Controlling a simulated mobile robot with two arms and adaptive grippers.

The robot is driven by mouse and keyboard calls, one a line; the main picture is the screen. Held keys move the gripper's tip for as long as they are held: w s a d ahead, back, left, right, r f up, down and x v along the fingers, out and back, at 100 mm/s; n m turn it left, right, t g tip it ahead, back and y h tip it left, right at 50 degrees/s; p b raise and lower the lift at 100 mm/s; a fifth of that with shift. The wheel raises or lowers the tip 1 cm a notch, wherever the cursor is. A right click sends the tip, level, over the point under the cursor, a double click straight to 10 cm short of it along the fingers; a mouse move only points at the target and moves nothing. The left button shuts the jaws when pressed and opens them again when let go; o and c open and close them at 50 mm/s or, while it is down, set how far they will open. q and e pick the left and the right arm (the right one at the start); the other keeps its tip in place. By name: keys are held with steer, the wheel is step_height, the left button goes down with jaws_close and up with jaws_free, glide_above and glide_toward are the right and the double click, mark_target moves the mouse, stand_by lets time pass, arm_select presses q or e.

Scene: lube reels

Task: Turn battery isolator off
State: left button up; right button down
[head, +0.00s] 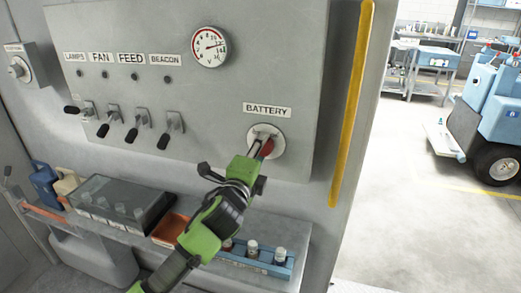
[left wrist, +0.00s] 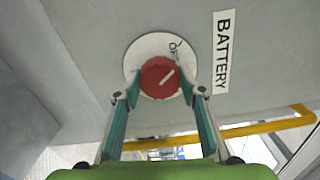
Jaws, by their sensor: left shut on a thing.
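The battery isolator is a red round knob (head: 267,148) on a white round plate (head: 277,134), under the BATTERY label (head: 267,109) on the grey panel. My left gripper (head: 261,148) is shut on the knob, and its fingers hide part of it in the head view. In the left wrist view the two teal fingers of my left gripper (left wrist: 159,90) sit on either side of the red knob (left wrist: 158,75). A white line on the knob slants up and right, and the OFF marking (left wrist: 174,48) lies above it on the plate. My right gripper is not in view.
Several toggle switches (head: 133,127) and a gauge (head: 210,46) are on the same panel. Below is a shelf with a clear-lidded case (head: 122,200) and a blue bottle rack (head: 255,262). A yellow rail (head: 352,100) runs along the panel's right edge.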

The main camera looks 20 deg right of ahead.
arm_select(q)
steer(key=shift+f+n, duration=0.1)
steer(key=shift+n, duration=0.5)
steer(key=o, duration=1.1)
steer(key=v, duration=1.2)
